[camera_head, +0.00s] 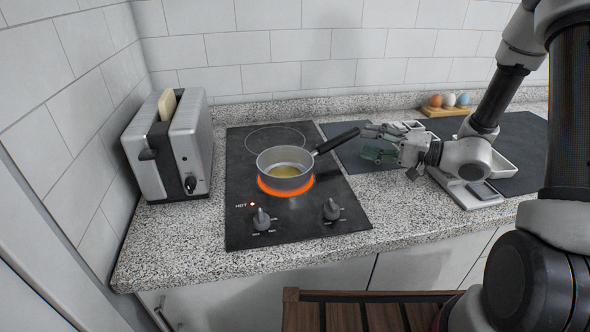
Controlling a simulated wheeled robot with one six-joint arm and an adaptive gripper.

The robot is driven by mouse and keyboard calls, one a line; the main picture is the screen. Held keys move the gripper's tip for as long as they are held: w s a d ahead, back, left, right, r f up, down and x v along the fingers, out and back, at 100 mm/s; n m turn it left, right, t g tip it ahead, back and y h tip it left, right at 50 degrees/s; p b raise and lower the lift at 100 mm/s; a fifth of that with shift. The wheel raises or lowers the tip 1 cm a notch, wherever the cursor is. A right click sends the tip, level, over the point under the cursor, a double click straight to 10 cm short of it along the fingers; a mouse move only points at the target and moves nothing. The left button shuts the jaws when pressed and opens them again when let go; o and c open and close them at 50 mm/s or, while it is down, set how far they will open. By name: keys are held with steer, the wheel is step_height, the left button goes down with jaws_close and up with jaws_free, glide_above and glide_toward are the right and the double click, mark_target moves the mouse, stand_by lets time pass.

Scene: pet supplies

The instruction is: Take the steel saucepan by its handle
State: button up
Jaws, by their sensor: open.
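The steel saucepan (285,175) stands upright on the glowing orange front ring of the black cooktop (245,229). Some yellowish liquid shows in it. Its black handle (338,141) points up and to the right, toward my gripper. My gripper (372,142) is open, just right of the handle's end. Its fingers point left toward the handle. In this view the upper finger overlaps or nearly meets the handle tip, and I cannot tell whether they touch. Nothing is seen held in the gripper.
A silver toaster (189,150) with bread stands left of the cooktop. Two knobs (262,218) sit at the cooktop's front beside a red "HOT" light. A green item (378,155) lies behind my gripper on a dark mat. Eggs in a wooden holder (443,111) stand at the back right. A wall closes the rear.

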mark_target(347, 139)
steer(key=x, duration=0.7)
steer(key=shift+w+a+f, duration=0.2)
steer(key=shift+w+f, duration=0.05)
steer(key=shift+f, duration=0.1)
steer(key=shift+c, duration=0.5)
jaws_close()
